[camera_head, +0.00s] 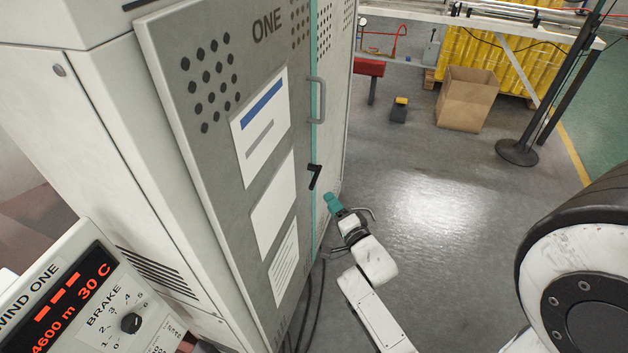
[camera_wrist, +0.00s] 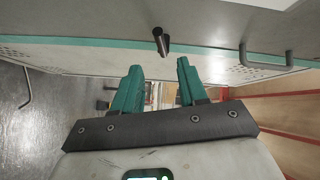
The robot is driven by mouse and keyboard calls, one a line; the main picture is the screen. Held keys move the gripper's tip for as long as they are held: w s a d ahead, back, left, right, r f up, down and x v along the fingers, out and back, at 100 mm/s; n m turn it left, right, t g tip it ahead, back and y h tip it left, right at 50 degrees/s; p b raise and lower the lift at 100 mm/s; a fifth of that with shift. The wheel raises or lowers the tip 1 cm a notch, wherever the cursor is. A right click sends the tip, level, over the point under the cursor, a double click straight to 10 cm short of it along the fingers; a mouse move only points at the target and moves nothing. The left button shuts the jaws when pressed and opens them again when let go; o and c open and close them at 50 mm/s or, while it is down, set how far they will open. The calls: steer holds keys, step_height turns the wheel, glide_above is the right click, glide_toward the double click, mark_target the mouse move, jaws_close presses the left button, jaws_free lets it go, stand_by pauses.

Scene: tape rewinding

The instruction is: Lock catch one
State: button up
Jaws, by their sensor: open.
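The catch is a small black lever (camera_head: 315,177) on the edge of the grey cabinet door marked ONE (camera_head: 215,130), beside a teal strip. Its short end points up and its arm slants down and left. In the wrist view the catch (camera_wrist: 161,42) sticks out just beyond the fingertips, roughly centred between them. My gripper (camera_head: 333,203) has teal fingers and is below and right of the catch, apart from it. In the wrist view my gripper (camera_wrist: 159,66) is open with nothing between its fingers.
A silver bar handle (camera_head: 319,100) stands on the door above the catch. It also shows in the wrist view (camera_wrist: 266,60). A control panel (camera_head: 115,300) is at lower left. A cardboard box (camera_head: 466,105) and a black post base (camera_head: 517,152) stand behind.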

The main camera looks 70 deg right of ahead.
steer(key=x, duration=0.9)
steer(key=shift+w+d, duration=0.15)
steer(key=shift+w, duration=0.15)
jaws_close()
